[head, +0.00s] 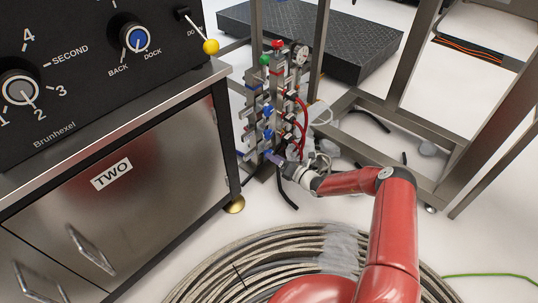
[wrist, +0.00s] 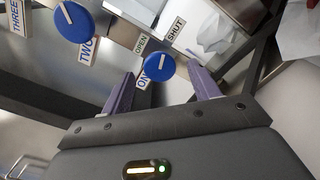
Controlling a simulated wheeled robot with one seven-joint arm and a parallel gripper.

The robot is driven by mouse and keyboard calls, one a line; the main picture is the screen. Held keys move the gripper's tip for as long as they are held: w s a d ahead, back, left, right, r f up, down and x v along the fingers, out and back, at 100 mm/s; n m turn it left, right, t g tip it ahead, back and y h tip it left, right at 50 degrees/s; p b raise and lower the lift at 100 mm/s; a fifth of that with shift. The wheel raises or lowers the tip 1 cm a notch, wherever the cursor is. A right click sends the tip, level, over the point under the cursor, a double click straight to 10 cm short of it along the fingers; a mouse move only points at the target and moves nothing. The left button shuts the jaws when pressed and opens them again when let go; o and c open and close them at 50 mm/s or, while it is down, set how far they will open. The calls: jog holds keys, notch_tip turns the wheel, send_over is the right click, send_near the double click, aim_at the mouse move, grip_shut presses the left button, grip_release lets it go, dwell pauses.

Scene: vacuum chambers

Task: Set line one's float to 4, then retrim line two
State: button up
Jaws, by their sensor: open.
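The valve panel of the lines (head: 252,110) stands upright beyond the cabinet in the head view, with small blue knobs on it. In the wrist view the blue knob labelled ONE (wrist: 160,67) lies between the tips of my gripper (wrist: 161,78). My gripper is open, a finger on either side of that knob; I cannot tell whether they touch it. OPEN and SHUT labels sit above it. The blue knob of line TWO (wrist: 74,22) is up and left, with a white pointer line. The label THREE (wrist: 16,18) is at the left edge. I cannot make out any float or its reading.
A steel cabinet marked TWO (head: 165,140) with a black dial panel (head: 85,60) stands at left. A coiled hose (head: 225,265) lies on the floor in front. Red tubing (head: 301,120) and a gauge (head: 301,54) are beside the valves. A metal frame (head: 400,130) stands right.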

jog(key=shift+x, duration=2.05)
jog(key=c, duration=1)
jog(key=shift+n+b, duration=0.4)
jog(key=shift+n, duration=1.4)
jog(key=o, duration=1)
jog(key=p+v, duration=0.1)
jog(key=v, duration=0.7)
